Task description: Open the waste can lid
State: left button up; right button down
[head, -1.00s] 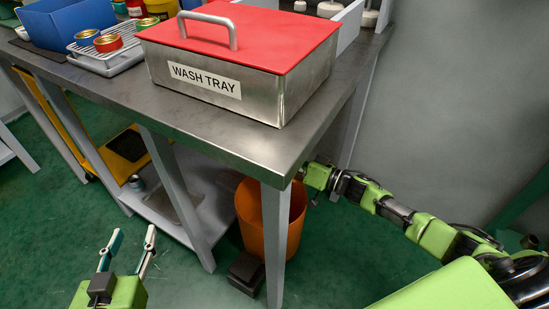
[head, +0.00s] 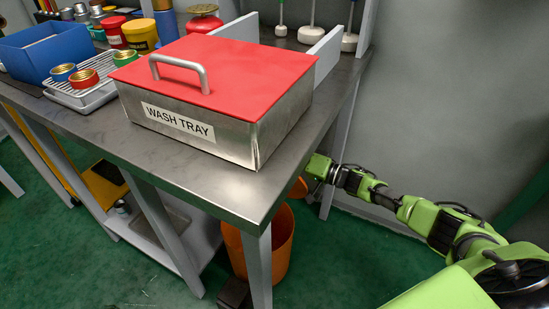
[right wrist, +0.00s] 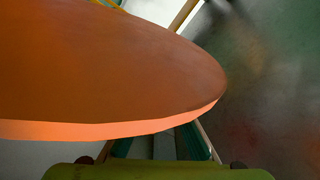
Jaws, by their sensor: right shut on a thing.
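The orange waste can (head: 280,248) stands on the floor under the bench corner, partly hidden by the bench top and a leg. Its orange lid (head: 299,188) shows as a small piece above the can's rim, beside my right wrist. In the right wrist view the lid (right wrist: 100,70) is a large tilted disc with a bright edge, filling the upper left. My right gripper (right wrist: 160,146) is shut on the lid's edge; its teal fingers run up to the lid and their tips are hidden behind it. My left gripper is out of view.
The grey bench (head: 222,195) overhangs the can, and its front leg (head: 257,270) stands in front of it. A silver wash tray (head: 245,135) with a red cover sits on top. A dark block (head: 235,293) lies by the can. The wall is close behind my right arm.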

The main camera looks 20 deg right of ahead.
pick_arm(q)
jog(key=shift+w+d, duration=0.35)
pick_arm(e)
jog(key=shift+w+d, duration=0.45)
jog(key=shift+d, duration=0.15)
jog(key=shift+f, duration=0.1)
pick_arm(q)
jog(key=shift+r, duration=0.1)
pick_arm(e)
jog(key=c, duration=2.2)
grip_release()
jog(key=shift+o, duration=0.2)
jog(key=v, duration=1.2)
